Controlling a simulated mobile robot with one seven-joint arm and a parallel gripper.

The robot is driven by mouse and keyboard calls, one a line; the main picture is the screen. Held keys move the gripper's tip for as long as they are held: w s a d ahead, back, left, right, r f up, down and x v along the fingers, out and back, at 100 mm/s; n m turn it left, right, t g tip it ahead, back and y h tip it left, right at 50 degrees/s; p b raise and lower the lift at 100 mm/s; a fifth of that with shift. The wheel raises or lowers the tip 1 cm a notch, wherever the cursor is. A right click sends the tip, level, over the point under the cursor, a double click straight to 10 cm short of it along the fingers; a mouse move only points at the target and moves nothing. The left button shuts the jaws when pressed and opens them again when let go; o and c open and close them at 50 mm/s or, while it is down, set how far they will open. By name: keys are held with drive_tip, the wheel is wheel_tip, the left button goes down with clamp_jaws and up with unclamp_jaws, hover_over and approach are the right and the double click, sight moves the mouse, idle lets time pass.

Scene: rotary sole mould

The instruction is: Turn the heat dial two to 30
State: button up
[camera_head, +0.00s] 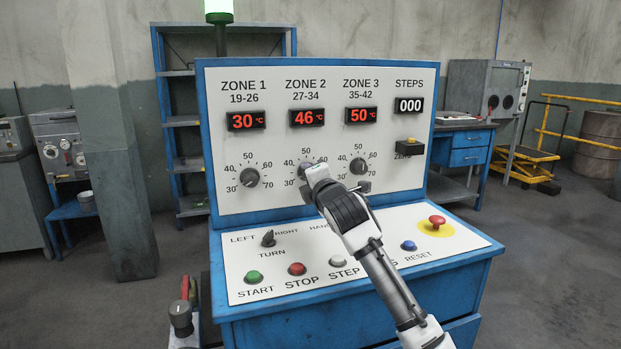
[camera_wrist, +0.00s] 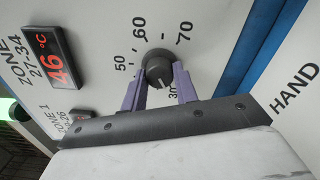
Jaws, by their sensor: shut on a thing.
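The zone 2 heat dial (camera_wrist: 158,66) is a dark round knob on the white upright panel. My gripper (camera_wrist: 159,80) is shut on it, one purple finger on each side. In the head view my gripper (camera_head: 315,177) covers much of this dial (camera_head: 303,167). The zone 2 display (camera_head: 309,117) reads 46 °C in red; it also shows in the wrist view (camera_wrist: 50,57). The 50, 60, 70 and 30 marks show around the knob in the wrist view; the 40 mark is hidden there. The knob's exact pointer direction is hard to tell.
The zone 1 dial (camera_head: 249,177) and zone 3 dial (camera_head: 358,166) stand on either side, with displays at 30 (camera_head: 246,121) and 50 (camera_head: 361,116). Below, the sloped desk has a turn switch (camera_head: 268,238), several buttons and a red emergency stop (camera_head: 437,221).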

idle(0.3)
drive_tip(key=o, duration=1)
drive_tip(key=b+v, duration=0.2)
drive_tip(key=v, duration=1.2)
drive_tip(key=shift+b, duration=0.35)
drive_tip(key=shift+a+r, duration=0.1)
